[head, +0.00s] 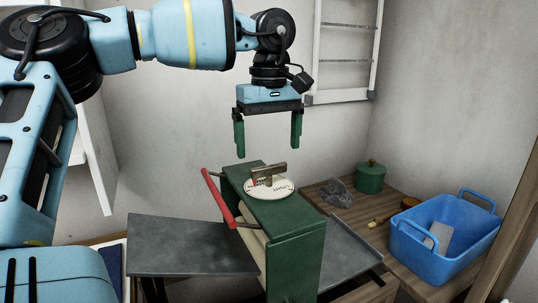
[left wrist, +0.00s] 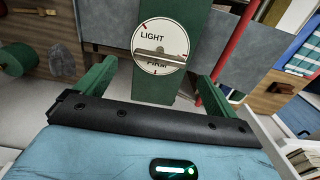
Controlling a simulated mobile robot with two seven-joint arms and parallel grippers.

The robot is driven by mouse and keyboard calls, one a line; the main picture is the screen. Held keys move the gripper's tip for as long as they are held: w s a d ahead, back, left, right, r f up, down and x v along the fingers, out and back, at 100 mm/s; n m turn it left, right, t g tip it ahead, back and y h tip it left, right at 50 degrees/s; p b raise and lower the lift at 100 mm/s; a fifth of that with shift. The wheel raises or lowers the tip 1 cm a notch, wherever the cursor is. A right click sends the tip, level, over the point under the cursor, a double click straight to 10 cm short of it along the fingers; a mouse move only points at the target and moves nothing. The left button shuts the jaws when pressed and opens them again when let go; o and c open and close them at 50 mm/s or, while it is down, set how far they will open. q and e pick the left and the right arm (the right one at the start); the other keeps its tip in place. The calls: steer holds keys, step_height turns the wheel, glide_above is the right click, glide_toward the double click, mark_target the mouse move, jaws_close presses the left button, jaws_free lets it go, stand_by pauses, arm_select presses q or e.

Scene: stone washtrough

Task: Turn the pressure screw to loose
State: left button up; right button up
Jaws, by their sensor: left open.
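The pressure screw shows as a brown bar handle (head: 268,174) on a round cream dial (head: 283,190) on top of the green wringer (head: 290,222). In the left wrist view the bar (left wrist: 160,55) lies nearly level across the dial (left wrist: 172,30). The word LIGHT is above the bar, and FIRM below it is partly covered. Small red marks sit near the dial's edge. My left gripper (head: 268,146) is open and empty, pointing down above the bar and apart from it. Its green fingers also show in the left wrist view (left wrist: 155,82). My right gripper is not in view.
A red bar (head: 220,199) is at the wringer's left side. Grey boards (head: 185,248) extend on both sides. On the wooden top at right are a grey lump (head: 338,192), a green lidded pot (head: 370,178) and a blue tub (head: 432,262). A white rack (head: 345,98) is behind.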

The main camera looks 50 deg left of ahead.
mark_target(269, 165)
arm_select(q)
steer(key=shift+r, duration=1.8)
steer(key=shift+f, duration=0.1)
